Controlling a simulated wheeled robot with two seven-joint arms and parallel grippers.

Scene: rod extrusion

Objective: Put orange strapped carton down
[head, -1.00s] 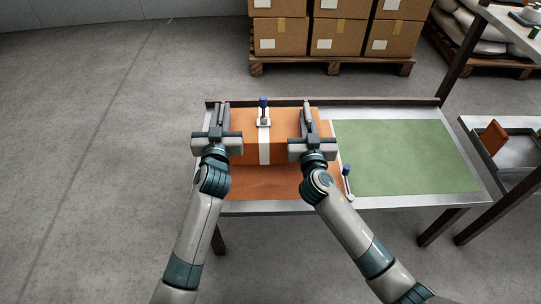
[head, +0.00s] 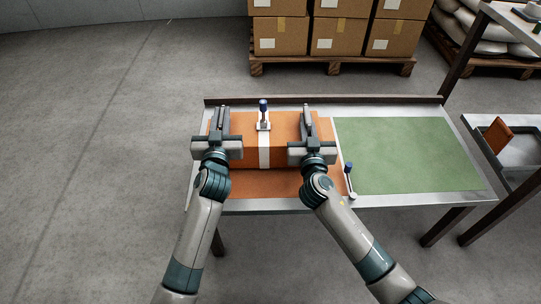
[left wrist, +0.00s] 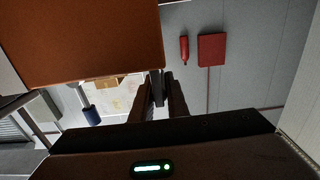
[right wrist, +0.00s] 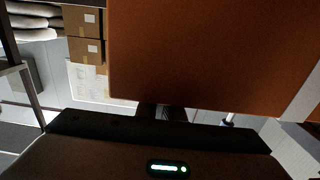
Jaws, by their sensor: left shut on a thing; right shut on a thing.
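The orange carton (head: 240,153) with a white strap (head: 264,155) is between my two grippers in the head view, over the orange mat (head: 266,185) on the left part of the table. Whether its underside touches the mat I cannot tell. My left gripper (head: 219,128) is shut at the carton's left end, and my right gripper (head: 308,130) is shut at its right end. The carton's orange side fills much of the left wrist view (left wrist: 85,40) and the right wrist view (right wrist: 205,55). What the fingertips pinch is mostly hidden.
A green mat (head: 405,155) covers the table's right part and is clear. A blue-topped clamp (head: 263,113) shows at the carton's far side, another (head: 349,180) between the mats. A dark rail (head: 385,99) runs along the back. A grey tray (head: 518,150) stands at right.

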